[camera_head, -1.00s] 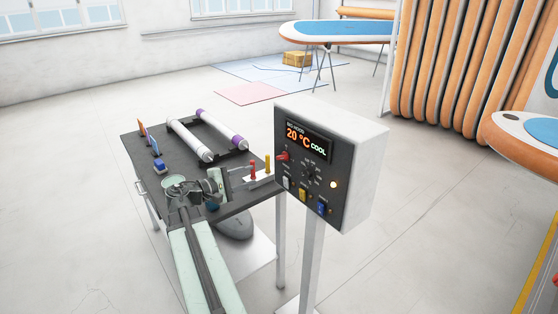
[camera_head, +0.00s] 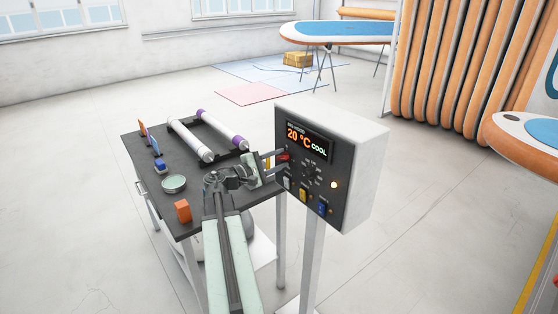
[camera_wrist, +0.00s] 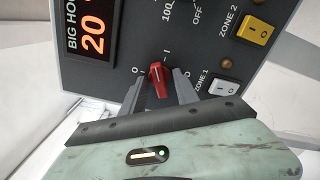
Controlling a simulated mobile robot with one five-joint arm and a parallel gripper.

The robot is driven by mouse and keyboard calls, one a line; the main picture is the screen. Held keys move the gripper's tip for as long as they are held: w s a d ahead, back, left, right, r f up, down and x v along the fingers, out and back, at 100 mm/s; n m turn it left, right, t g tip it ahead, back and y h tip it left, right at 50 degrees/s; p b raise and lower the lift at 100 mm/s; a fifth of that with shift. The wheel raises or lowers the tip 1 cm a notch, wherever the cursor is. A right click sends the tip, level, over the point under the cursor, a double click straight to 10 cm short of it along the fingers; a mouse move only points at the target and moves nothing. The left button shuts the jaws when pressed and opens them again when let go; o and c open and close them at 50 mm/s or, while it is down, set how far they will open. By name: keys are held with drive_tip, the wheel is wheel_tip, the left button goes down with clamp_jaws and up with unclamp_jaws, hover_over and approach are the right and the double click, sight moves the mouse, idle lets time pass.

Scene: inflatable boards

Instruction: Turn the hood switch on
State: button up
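The control box (camera_head: 350,165) stands on a post, with a lit display reading 20 °C COOL. Its hood switch is a red knob (camera_wrist: 158,80), at the panel's left edge in the head view (camera_head: 284,156). Marks O and I show near the knob in the wrist view; which mark it points at is hard to tell. My gripper (camera_wrist: 158,84) is open, with one finger on each side of the knob. Whether the fingers touch it is unclear. In the head view, my gripper (camera_head: 275,156) reaches the panel from the left.
White (camera_wrist: 224,87) and yellow (camera_wrist: 255,28) rocker switches sit close to the knob, and a blue one (camera_head: 322,208) is lower right. The dark table (camera_head: 215,213) beside the box holds rollers, a round dish (camera_head: 174,183) and an orange block (camera_head: 183,210).

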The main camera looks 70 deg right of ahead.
drive_tip(key=shift+c, duration=0.3)
clamp_jaws()
drive_tip(key=shift+m, duration=2.8)
drive_tip(key=shift+o, duration=0.3)
unclamp_jaws()
